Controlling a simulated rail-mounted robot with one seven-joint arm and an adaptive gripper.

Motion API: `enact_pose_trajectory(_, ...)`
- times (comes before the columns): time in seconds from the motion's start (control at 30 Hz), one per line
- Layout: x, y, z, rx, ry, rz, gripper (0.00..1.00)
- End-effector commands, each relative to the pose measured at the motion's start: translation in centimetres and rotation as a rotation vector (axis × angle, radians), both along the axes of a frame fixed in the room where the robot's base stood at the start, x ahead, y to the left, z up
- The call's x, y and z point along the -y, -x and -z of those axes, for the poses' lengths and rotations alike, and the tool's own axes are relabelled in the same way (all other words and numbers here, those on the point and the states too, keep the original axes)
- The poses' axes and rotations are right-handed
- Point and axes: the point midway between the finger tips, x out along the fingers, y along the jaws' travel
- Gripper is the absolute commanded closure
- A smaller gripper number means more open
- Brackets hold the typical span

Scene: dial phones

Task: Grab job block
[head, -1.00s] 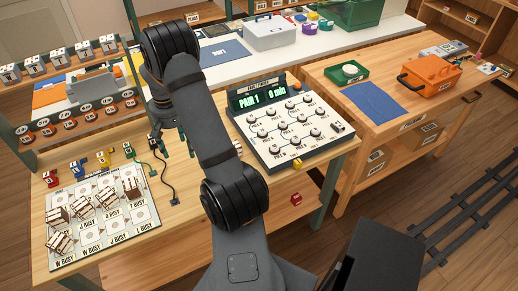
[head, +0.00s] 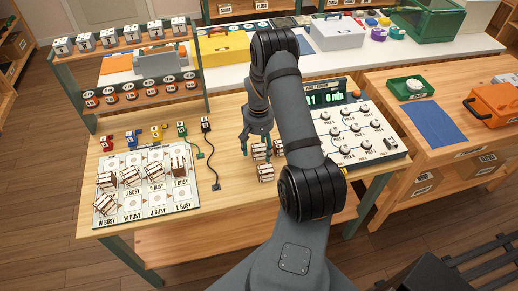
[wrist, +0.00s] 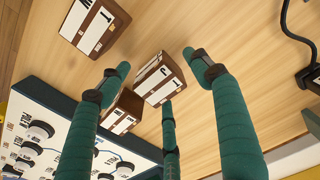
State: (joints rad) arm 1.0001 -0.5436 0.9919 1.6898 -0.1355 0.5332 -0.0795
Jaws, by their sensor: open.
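Three loose brown-and-white job blocks lie on the wooden table near my gripper (head: 258,137). In the wrist view one block (wrist: 158,78) sits between my green fingers, a second block (wrist: 122,112) is close beside it, partly behind a finger, and a third block (wrist: 94,26) lies apart at the upper left. In the head view the front block (head: 265,173) shows clearly; the other two are partly hidden by my gripper and arm. My gripper is open and empty, pointing down over the blocks. Whether a finger touches a block, I cannot tell.
A board with several busy slots (head: 140,215) and more blocks stands on the left of the table. The dial panel (head: 365,130) is close on the right.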

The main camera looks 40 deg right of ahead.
Motion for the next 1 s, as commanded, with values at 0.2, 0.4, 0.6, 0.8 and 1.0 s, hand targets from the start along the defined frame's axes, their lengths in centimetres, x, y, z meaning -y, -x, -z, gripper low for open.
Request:
enact_pose_trajectory(0.2,0.03,0.02,1.08,0.001,0.000,0.000,0.36)
enact_pose_trajectory(0.4,0.03,0.02,1.07,0.001,0.000,0.000,0.39)
enact_pose_trajectory(0.6,0.02,0.02,1.05,0.000,0.000,0.000,0.51)
enact_pose_trajectory(0.8,0.02,0.02,1.04,0.000,0.000,0.000,0.62)
enact_pose_trajectory(1.0,0.02,0.02,1.04,0.000,0.000,0.000,0.74)
